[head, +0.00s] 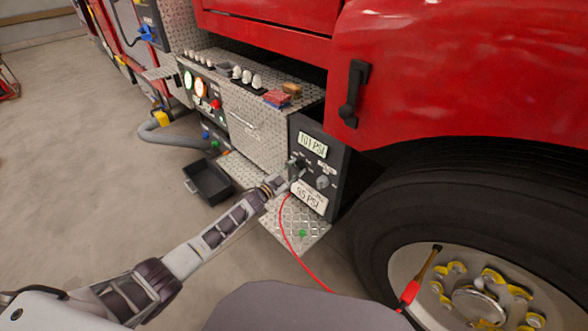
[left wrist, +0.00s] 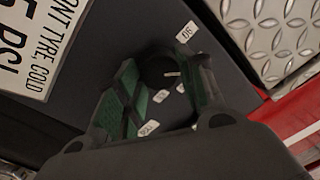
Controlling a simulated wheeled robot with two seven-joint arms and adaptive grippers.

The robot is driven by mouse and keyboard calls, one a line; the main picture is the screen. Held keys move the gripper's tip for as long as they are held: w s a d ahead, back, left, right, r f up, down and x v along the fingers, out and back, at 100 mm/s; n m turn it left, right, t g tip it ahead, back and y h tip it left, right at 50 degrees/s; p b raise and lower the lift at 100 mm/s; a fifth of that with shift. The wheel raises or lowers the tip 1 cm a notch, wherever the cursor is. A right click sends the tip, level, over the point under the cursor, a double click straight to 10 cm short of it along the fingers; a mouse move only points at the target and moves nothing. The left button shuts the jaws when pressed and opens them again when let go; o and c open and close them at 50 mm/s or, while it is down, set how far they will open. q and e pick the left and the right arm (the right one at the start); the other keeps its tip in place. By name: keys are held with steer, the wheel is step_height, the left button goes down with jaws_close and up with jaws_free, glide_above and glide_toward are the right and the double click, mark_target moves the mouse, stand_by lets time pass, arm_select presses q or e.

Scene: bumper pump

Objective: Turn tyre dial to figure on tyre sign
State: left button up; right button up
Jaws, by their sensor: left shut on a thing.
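The dark tyre panel (head: 336,150) stands beside the front wheel. Its lit display (head: 313,145) seems to read 101 PSI. The white tyre sign (head: 309,196) below reads 95 PSI; part of it also shows in the left wrist view (left wrist: 40,45), with "tyre, cold". My left gripper (head: 290,180) reaches the panel's left side. In the left wrist view its fingers (left wrist: 168,85) are shut around the dark round tyre dial (left wrist: 158,70), which has a white pointer line. Small white labels surround the dial; the upper one reads 90. My right gripper is out of view.
A second knob (head: 322,182) sits right of the gripper. A red hose (head: 288,235) runs from the panel towards the wheel (head: 470,290). A black tray (head: 208,181) lies on the floor. The diamond-plate step (head: 298,222) is below the panel.

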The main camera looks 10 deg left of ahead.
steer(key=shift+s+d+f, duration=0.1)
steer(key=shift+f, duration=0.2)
arm_select(q)
steer(key=o, duration=1)
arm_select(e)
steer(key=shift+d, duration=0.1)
arm_select(q)
steer(key=shift+s+a, duration=0.1)
steer(key=shift+v, duration=5.9)
